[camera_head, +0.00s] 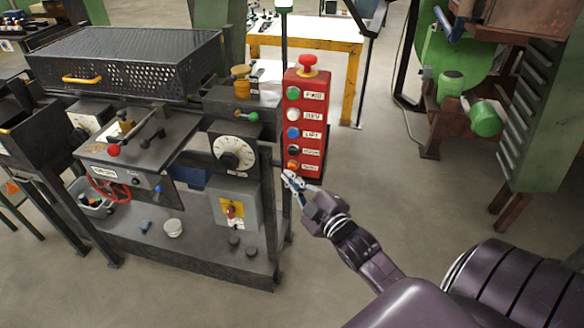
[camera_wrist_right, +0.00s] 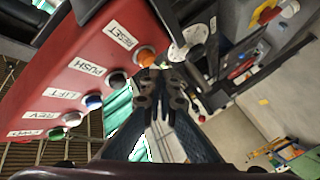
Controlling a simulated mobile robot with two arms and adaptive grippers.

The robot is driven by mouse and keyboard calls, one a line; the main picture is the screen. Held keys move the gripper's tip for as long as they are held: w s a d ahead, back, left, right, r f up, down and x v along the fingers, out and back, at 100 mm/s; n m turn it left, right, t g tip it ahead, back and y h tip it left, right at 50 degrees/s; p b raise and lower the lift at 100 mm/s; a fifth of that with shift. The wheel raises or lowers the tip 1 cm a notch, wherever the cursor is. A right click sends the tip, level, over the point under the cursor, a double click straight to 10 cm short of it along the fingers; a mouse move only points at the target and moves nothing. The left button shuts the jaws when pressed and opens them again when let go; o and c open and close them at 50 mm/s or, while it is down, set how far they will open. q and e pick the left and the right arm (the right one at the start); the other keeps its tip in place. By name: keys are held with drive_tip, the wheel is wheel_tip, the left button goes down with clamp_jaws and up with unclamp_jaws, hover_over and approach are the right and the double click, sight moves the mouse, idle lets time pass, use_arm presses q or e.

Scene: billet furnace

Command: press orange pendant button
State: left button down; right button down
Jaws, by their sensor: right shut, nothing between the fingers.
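The red pendant (camera_head: 311,135) stands upright with a red mushroom button (camera_head: 307,62) on top. Its face has a column of green, white, blue, black and orange buttons with labels beside them. The orange button (camera_head: 292,165) is the lowest one. In the right wrist view the orange button (camera_wrist_right: 145,56) sits by the RESET label, just beyond the fingertips. My right gripper (camera_head: 288,176) is shut and empty, with its tips just below the orange button in the head view. In the wrist view the gripper (camera_wrist_right: 163,75) also shows shut. Whether it touches the button I cannot tell. My left gripper is out of view.
A machine bench with a white dial (camera_head: 233,153) and a grey switch box (camera_head: 235,207) stands just left of the pendant. A green machine (camera_head: 470,95) stands at the right. A yellow-legged table (camera_head: 310,28) is behind. The floor between is open.

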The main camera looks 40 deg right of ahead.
drive_tip(key=s+a+p, duration=0.1)
drive_tip(key=s+a, duration=0.2)
drive_tip(key=a, duration=0.1)
drive_tip(key=shift+s, duration=0.15)
drive_tip(key=shift+d, duration=0.1)
idle(0.8)
